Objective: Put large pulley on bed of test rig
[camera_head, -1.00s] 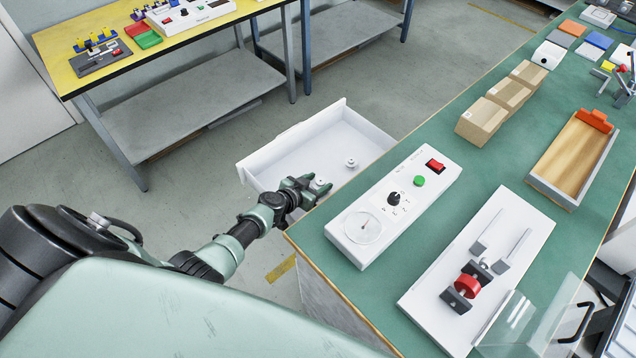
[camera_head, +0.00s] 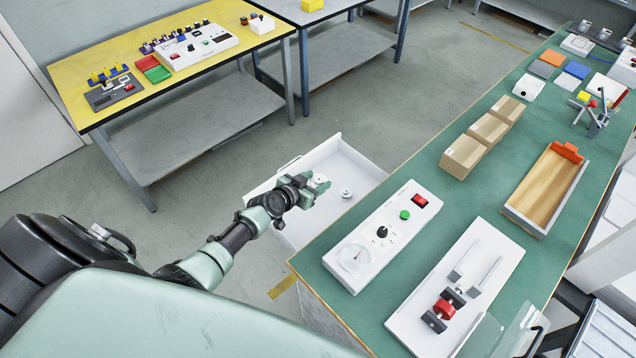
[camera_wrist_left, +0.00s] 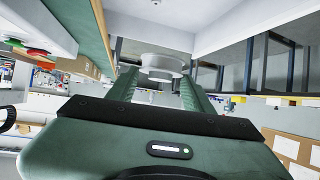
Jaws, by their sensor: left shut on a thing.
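My left gripper (camera_head: 312,188) is shut on a white round pulley (camera_head: 320,179) and holds it over the open white drawer (camera_head: 364,166). In the left wrist view the pulley (camera_wrist_left: 162,64) sits between the two green fingers (camera_wrist_left: 155,88). A smaller white pulley (camera_head: 346,194) lies in the drawer. The test rig (camera_head: 420,322) is a white plate on the green bench, with a red part between dark blocks and two grey flat bars. My right gripper is not in view.
A white control box (camera_head: 383,237) with a dial, knob, green button and red switch stands between the drawer and the rig. Cardboard boxes (camera_head: 463,158) and a wooden tray (camera_head: 545,190) are farther back. A clear panel (camera_head: 487,338) stands at the rig's near end.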

